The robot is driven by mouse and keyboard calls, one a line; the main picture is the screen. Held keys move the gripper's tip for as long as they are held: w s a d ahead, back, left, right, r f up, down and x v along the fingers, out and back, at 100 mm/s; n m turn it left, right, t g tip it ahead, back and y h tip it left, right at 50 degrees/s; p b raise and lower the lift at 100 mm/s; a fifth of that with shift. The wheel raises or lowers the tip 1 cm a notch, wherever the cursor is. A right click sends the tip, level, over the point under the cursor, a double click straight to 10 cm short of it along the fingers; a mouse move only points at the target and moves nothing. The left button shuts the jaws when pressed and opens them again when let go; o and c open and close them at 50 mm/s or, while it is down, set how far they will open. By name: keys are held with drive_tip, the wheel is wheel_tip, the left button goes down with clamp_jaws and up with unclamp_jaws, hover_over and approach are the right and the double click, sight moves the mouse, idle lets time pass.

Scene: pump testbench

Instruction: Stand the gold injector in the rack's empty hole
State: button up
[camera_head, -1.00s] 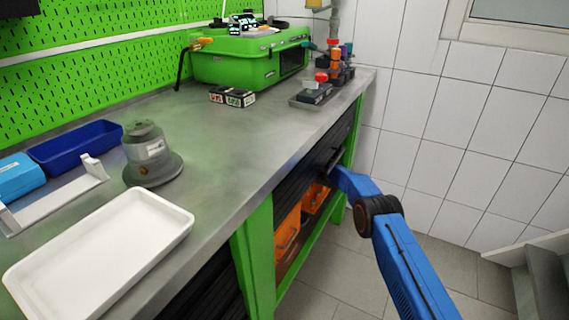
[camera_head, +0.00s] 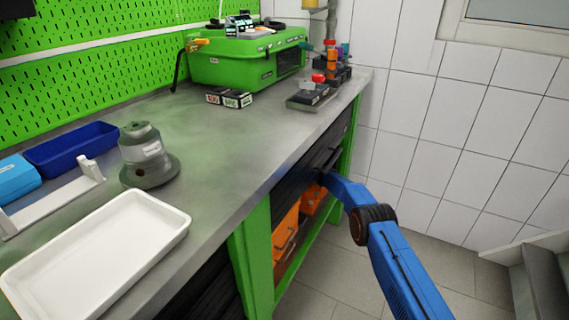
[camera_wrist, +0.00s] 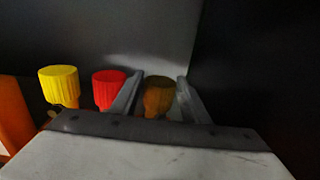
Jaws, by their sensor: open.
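In the wrist view my gripper (camera_wrist: 158,84) is open. Its two fingers stand either side of a dim gold-brown ribbed cap (camera_wrist: 159,100), which looks like the gold injector; whether they touch it I cannot tell. A red cap (camera_wrist: 109,90) and a yellow cap (camera_wrist: 59,85) stand in a row to its left. The lower parts of the gold and red pieces are hidden behind my gripper body. In the head view my arm reaches to the bench front below the worktop, and the fingers cannot be made out. No empty rack hole can be made out.
An orange part (camera_wrist: 14,115) is at the wrist view's left edge. On the bench (camera_head: 215,140) are a white tray (camera_head: 165,205), a grey pump part (camera_head: 147,160), a blue bin (camera_head: 72,148), a green case (camera_head: 235,68) and a coloured cluster (camera_head: 333,66) at the back right.

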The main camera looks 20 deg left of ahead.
drive_tip(key=shift+d, duration=0.1)
drive_tip(key=s+d, duration=0.1)
drive_tip(key=d, duration=1)
drive_tip(key=shift+s+d, duration=0.3)
drive_tip(key=shift+d, duration=0.05)
drive_tip(key=shift+d, duration=0.1)
